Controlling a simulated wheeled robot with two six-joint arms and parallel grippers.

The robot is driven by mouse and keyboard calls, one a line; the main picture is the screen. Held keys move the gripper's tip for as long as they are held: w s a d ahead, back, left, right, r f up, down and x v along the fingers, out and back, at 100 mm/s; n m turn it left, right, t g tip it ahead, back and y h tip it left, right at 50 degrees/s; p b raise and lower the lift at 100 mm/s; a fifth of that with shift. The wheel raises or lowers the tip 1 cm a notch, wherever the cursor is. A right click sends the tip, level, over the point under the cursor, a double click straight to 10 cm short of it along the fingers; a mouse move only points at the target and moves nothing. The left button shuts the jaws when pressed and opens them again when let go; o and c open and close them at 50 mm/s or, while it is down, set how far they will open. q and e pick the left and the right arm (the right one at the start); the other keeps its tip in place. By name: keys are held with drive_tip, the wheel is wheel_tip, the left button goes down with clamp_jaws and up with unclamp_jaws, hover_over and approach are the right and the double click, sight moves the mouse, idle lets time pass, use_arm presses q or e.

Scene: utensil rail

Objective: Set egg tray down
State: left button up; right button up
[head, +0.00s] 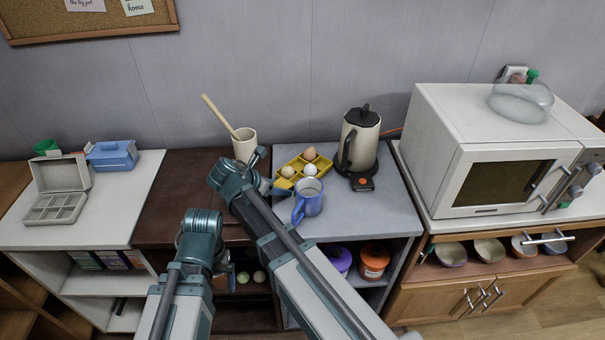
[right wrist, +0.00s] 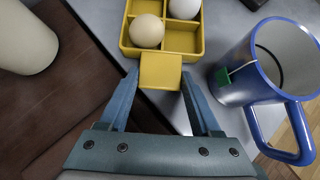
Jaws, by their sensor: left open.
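My left gripper (head: 222,268) is open and low in front of the dark cabinet.
A blue mug (head: 308,198) stands close to the tray's right front. A kettle (head: 358,145) stands behind right. A cream crock (head: 245,147) with a wooden spoon is to the left. The grey counter (head: 375,214) is clear right of the mug. A microwave (head: 505,180) is further right.

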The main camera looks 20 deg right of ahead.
drive_tip(key=shift+r, duration=0.1)
clamp_jaws()
